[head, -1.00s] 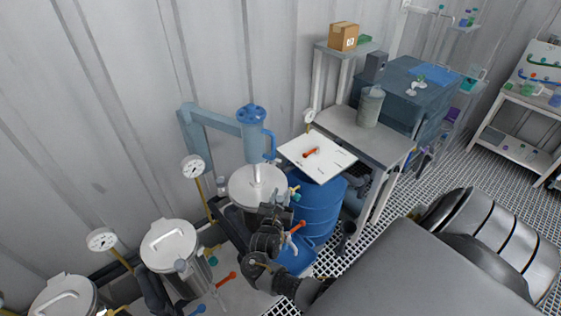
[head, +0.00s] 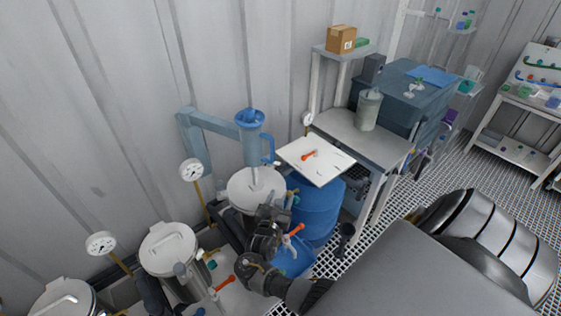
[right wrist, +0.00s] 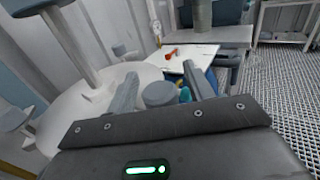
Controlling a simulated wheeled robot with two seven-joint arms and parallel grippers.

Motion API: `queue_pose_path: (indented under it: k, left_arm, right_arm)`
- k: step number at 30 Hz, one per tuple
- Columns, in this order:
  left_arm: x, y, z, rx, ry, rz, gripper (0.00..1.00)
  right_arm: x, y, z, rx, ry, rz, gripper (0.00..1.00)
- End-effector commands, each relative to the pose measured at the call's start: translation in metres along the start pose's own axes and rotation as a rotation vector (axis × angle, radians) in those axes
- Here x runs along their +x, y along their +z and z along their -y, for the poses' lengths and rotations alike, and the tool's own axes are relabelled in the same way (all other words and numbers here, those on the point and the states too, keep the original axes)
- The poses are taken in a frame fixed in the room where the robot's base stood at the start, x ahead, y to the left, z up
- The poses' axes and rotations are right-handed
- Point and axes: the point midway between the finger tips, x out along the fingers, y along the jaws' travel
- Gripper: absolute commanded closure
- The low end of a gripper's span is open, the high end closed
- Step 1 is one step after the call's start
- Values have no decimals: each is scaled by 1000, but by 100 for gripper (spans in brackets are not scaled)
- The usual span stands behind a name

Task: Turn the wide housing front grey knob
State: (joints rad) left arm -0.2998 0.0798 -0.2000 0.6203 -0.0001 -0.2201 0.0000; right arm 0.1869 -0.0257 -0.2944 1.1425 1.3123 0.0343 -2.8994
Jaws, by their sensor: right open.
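The wide housing shows as a white round lid (head: 245,190) with a blue cylinder (head: 251,135) standing over it. In the right wrist view the lid (right wrist: 85,105) fills the left side. A round grey knob (right wrist: 160,93) shows at the lid's near right edge, between the two fingers of my right gripper (right wrist: 160,84). The fingers are apart, one on each side of the knob; I cannot tell if either touches it. In the head view my right gripper (head: 271,212) is at the lid's right side and hides the knob. My left gripper is not in view.
More lidded housings (head: 168,247) and dial gauges (head: 192,171) stand to the left. A blue barrel (head: 318,210) and a white board (head: 322,170) with a red-orange handled item (head: 309,155) are right of the housing. A grey table (head: 375,140) stands behind them.

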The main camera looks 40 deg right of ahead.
Motion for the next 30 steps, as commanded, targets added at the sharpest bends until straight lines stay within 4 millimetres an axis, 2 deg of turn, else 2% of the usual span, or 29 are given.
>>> queue_pose_path:
  k: [5,8,21,25,30]
  left_arm:
    - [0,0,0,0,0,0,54]
    - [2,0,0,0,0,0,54]
    - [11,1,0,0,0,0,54]
    - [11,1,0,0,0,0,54]
    - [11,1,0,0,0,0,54]
  right_arm:
    - [-2,-1,0,0,1,-1,48]
    - [-11,-2,-1,1,3,-2,48]
    - [-90,-1,0,0,0,-3,48]
    - [-103,0,0,1,1,-2,48]
    - [-108,0,0,0,-1,0,48]
